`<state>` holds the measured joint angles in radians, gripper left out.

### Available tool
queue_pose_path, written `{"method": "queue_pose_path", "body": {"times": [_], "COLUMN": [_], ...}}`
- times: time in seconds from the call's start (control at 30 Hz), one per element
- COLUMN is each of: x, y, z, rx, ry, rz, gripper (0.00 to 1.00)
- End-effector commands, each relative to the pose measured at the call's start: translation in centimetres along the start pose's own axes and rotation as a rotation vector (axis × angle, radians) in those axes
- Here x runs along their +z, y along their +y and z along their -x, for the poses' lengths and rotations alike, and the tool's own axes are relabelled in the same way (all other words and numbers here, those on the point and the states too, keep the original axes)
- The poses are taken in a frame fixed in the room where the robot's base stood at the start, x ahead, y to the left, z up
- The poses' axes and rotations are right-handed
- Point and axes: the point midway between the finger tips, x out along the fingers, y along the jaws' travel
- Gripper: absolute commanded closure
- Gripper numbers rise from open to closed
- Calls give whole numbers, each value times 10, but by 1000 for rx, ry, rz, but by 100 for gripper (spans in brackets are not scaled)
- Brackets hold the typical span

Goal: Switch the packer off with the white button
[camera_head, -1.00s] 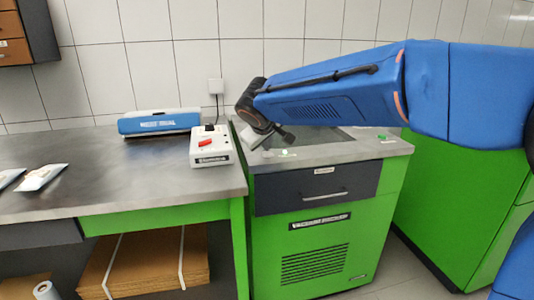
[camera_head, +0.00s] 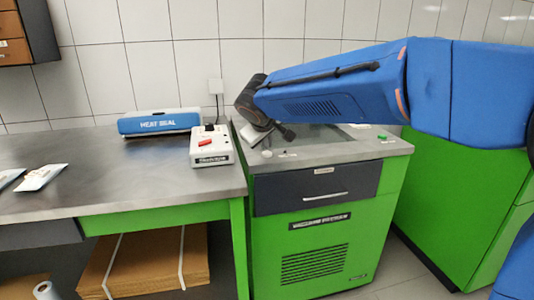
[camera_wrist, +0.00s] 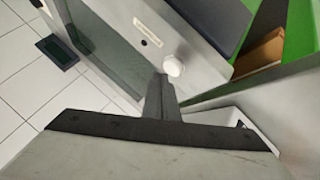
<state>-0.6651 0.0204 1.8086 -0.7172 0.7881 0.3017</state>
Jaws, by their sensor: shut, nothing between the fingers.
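The packer (camera_head: 325,215) is a green cabinet with a dark drawer front and a grey top. The white button (camera_head: 267,153) is a round knob at the left front of that top. It also shows in the wrist view (camera_wrist: 173,67), just ahead of my fingertips. My gripper (camera_wrist: 160,82) is shut and empty, pointing at the top close beside the button. I cannot tell whether they touch. In the head view my gripper (camera_head: 264,138) hangs low over the left part of the top, partly hidden by my wrist.
A green button (camera_head: 382,136) sits at the right of the packer top. A white box with a red switch (camera_head: 205,142) and a blue heat sealer (camera_head: 160,122) stand on the left bench (camera_head: 110,170). A label and small dark spot (camera_wrist: 148,42) lie beside the white button.

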Motion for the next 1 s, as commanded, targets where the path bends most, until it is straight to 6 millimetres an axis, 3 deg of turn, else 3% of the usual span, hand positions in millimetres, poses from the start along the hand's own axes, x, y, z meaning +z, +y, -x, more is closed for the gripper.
{"method": "queue_pose_path", "body": {"times": [0.47,1.0], "x": [-4,-26], "y": [4,26], "z": [5,35], "rx": [0,1], "ry": [1,1], "rz": [-2,-1], "gripper": [100,100]}}
